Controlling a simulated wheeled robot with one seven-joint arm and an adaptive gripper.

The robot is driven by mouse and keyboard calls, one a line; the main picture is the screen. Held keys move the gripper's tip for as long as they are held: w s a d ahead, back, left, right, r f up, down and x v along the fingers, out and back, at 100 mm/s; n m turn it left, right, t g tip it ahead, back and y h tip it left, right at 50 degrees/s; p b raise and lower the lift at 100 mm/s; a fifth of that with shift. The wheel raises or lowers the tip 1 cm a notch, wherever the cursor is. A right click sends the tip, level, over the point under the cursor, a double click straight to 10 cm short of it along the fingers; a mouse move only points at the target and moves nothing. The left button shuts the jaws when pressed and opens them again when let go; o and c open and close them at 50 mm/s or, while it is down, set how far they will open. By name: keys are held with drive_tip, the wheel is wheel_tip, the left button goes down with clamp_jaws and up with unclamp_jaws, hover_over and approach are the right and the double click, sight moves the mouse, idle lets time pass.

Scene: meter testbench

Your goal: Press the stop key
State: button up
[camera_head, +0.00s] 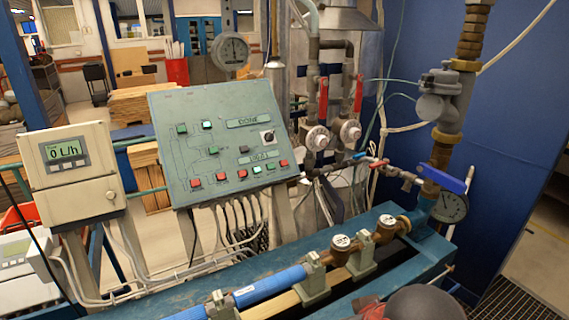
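The control panel (170,125) is a tilted grey-green board left of the middle. Its lower row has several red keys, among them a far-left one (195,183) and a far-right one (283,163), with pale green keys (257,170) between. Green keys (182,129) and a dark key (244,149) sit higher up, near a rotary switch (267,137). The lettering is too small to read, so I cannot tell which key is stop. Nothing touches the panel. A dark rounded part, probably of my arm, shows at the bottom right; no fingertips are visible.
A flow display (67,151) reading 0 L/h stands left of the panel. A blue pipe (270,286) with meters lies on the teal bench. Cables hang below the panel; its front is clear.

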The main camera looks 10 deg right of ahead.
clamp_jaws()
idle(1.5)
